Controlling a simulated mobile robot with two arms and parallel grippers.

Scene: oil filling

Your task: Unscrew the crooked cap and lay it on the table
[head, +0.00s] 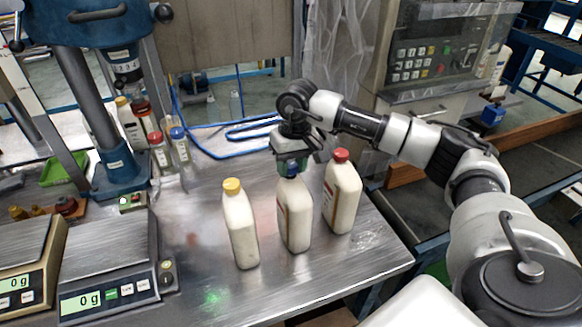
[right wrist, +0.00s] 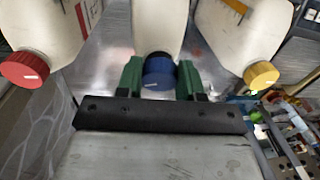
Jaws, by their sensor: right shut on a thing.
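Three white bottles stand upright in a row on the metal table (head: 330,272). The middle bottle (head: 295,220) has a blue cap (right wrist: 158,72), the right bottle (head: 342,198) a red cap (head: 341,155), and the left bottle (head: 240,230) a yellow cap (head: 232,186). My right gripper (head: 291,169) points down over the middle bottle. In the right wrist view its green fingers (right wrist: 160,78) are on both sides of the blue cap, shut on it. The cap still sits at the bottle's neck; I cannot tell its tilt clearly. My left gripper is out of view.
Two scales (head: 110,290) reading 0 g stand at the left front. A blue press (head: 115,150) and several capped bottles (head: 160,150) stand at the back left. Bare table lies in front of the bottles. A control panel (head: 430,60) rises behind.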

